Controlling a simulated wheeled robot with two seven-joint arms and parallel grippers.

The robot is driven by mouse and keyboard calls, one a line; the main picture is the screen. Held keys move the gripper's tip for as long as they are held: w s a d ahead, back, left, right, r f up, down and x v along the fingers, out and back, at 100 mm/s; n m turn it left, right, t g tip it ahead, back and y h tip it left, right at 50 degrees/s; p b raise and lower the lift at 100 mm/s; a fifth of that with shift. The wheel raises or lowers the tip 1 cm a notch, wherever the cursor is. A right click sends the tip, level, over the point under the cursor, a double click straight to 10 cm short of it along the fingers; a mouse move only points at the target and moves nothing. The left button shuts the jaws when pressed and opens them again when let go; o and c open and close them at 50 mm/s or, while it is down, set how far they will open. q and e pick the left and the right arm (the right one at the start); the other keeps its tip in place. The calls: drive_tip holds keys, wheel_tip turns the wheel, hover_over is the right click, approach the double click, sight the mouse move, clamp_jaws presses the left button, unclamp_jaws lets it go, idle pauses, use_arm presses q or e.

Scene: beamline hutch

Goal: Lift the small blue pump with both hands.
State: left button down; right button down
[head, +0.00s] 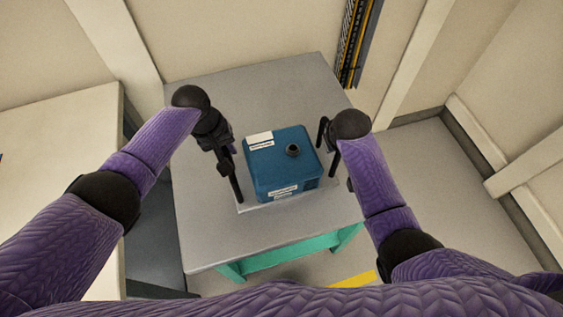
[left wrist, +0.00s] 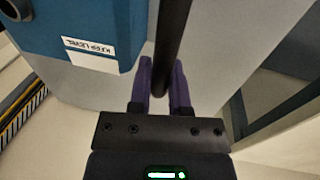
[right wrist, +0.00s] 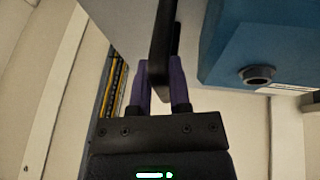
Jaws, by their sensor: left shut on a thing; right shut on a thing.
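The small blue pump (head: 283,165) is a boxy blue unit with white labels and a dark round port on top. It also shows in the left wrist view (left wrist: 85,22) and the right wrist view (right wrist: 270,42). My left gripper (head: 225,150) is shut on a black handle bar (left wrist: 172,40) at the pump's left side. My right gripper (head: 329,138) is shut on the matching black bar (right wrist: 162,38) at its right side. The pump looks about level over a pale base plate (head: 262,205). I cannot tell whether there is a gap beneath it.
The grey-topped table (head: 215,240) with a green frame (head: 290,252) has bare room around the pump. A pale bench (head: 55,140) stands at the left. A wall with a cable channel (head: 355,40) is behind. Open floor (head: 415,165) lies to the right.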

use_arm(q)
drive_tip(key=shift+r, duration=0.15)
use_arm(e)
drive_tip(key=shift+r, duration=0.15)
